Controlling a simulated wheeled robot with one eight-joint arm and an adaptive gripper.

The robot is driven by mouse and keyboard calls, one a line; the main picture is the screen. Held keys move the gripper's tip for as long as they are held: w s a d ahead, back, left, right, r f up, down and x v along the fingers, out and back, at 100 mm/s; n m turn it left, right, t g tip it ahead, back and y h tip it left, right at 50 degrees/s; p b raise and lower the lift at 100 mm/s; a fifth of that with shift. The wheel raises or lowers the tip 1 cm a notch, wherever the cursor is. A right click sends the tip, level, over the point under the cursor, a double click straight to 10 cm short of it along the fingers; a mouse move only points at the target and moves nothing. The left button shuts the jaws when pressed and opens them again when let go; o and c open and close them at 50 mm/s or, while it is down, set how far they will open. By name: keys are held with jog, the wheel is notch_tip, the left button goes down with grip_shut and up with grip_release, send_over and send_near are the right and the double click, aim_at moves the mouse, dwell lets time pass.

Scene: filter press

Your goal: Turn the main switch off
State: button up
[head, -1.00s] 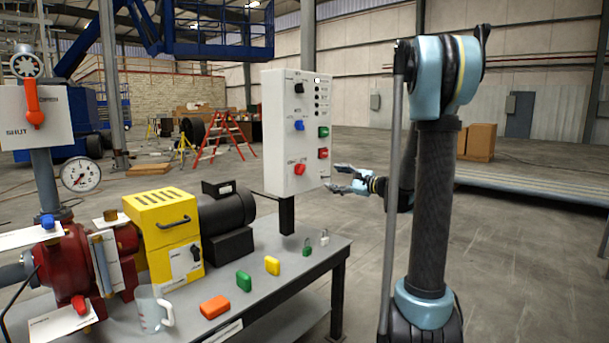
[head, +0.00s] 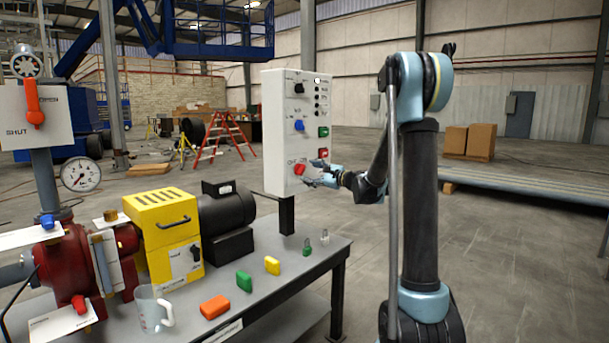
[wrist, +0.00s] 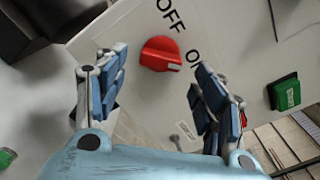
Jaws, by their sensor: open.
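The white control panel (head: 283,120) stands upright behind the bench. Its red rotary knob (head: 300,169) is low on the front, under OFF and ON lettering. In the wrist view the red knob (wrist: 160,53) shows close up, with OFF above it and ON to its right, partly hidden by a finger. My gripper (head: 317,174) is in front of the lower panel, just right of the knob. In the wrist view my gripper (wrist: 157,82) is open and empty, its fingers spread to either side of the knob, which appears beyond the tips.
A red button (head: 323,154) and a green button (head: 323,132) sit close above my gripper. A blue knob (head: 299,125) is higher on the panel. Floor to the right is open.

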aim_at(304, 170)
jog(key=shift+x, duration=2.1)
jog(key=c, duration=1.1)
